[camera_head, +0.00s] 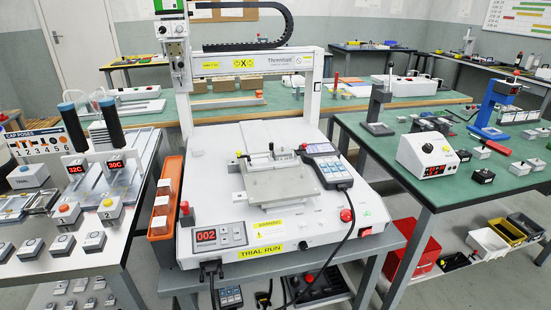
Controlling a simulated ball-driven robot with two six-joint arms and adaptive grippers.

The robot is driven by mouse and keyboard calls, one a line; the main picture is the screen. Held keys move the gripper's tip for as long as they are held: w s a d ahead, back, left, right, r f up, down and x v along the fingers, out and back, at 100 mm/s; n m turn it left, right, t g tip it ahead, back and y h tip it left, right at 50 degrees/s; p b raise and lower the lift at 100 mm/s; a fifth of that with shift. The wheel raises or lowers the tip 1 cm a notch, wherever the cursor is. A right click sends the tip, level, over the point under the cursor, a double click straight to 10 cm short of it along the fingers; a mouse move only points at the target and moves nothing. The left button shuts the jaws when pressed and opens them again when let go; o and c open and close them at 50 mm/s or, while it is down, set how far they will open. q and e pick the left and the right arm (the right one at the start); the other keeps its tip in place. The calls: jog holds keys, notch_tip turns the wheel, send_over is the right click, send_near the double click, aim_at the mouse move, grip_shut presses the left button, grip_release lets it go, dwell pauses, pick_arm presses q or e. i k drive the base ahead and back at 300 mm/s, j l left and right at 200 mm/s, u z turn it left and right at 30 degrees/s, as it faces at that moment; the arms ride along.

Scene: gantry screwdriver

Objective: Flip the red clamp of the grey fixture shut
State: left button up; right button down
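A grey fixture (277,186) sits on the white gantry machine's bed in the middle of the view. On the green table at the right, a red handle (497,148) sticks up at a slant beside small grey blocks (480,152). I cannot tell whether this handle belongs to a clamp. Neither of my grippers shows in this view.
The white gantry frame (323,95) arches over the bed. A handheld pendant (328,170) with a black cable lies right of the fixture. A red button (346,215) stands at the front right. An orange bin (166,198) hangs left. A white box (427,153) stands on the right table.

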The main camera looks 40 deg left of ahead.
aim_at(304, 146)
jog(key=i+l+u, duration=0.15)
jog(key=i, duration=0.7)
jog(key=u, duration=1.9)
